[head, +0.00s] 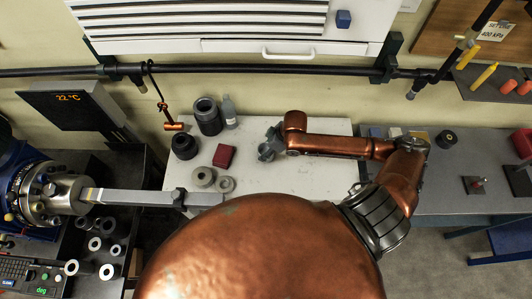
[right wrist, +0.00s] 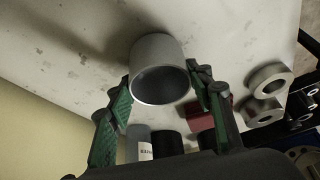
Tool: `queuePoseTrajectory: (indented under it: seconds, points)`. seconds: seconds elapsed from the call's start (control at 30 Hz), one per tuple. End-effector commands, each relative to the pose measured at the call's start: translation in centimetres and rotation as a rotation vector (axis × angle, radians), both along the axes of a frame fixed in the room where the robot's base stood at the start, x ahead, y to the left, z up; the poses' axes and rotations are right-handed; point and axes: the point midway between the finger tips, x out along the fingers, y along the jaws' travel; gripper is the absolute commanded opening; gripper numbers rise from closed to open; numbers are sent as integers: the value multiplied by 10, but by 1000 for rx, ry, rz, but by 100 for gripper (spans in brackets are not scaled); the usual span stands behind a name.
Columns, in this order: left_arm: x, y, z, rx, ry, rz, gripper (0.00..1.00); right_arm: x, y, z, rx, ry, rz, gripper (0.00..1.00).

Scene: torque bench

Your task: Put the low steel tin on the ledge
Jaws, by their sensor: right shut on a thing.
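The tin's dark open end faces the wrist camera. In the head view the tin is hard to tell apart from the grey fingers. I cannot tell whether it touches the bench top. I cannot tell for sure which surface is the ledge. My left gripper is not in view.
Left of the gripper stand a dark grey cylinder (head: 207,117), a bottle (head: 230,111), a black ring (head: 184,146), a red box (head: 223,156) and grey rings (head: 202,177). A copper hammer (head: 172,125) hangs from a rail (head: 220,70).

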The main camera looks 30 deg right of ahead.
Motion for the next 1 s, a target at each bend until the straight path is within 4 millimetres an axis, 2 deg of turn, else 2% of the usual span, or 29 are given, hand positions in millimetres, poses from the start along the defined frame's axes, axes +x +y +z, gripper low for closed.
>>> queuePoseTrajectory:
  seconds: [0.07, 0.47, 0.5, 0.73, 1.0]
  points:
    - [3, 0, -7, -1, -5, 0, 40, 1, 0, -5, -1, -1, 1, 23]
    - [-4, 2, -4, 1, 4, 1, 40, 0, 0, -6, 1, -1, 0, 23]
    - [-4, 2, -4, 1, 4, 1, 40, 1, 0, -6, 0, -1, 0, 50]
    - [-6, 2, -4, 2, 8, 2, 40, 0, 0, -6, 0, -1, 0, 65]
    - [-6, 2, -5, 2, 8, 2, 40, 0, 0, -5, 0, -1, 0, 65]
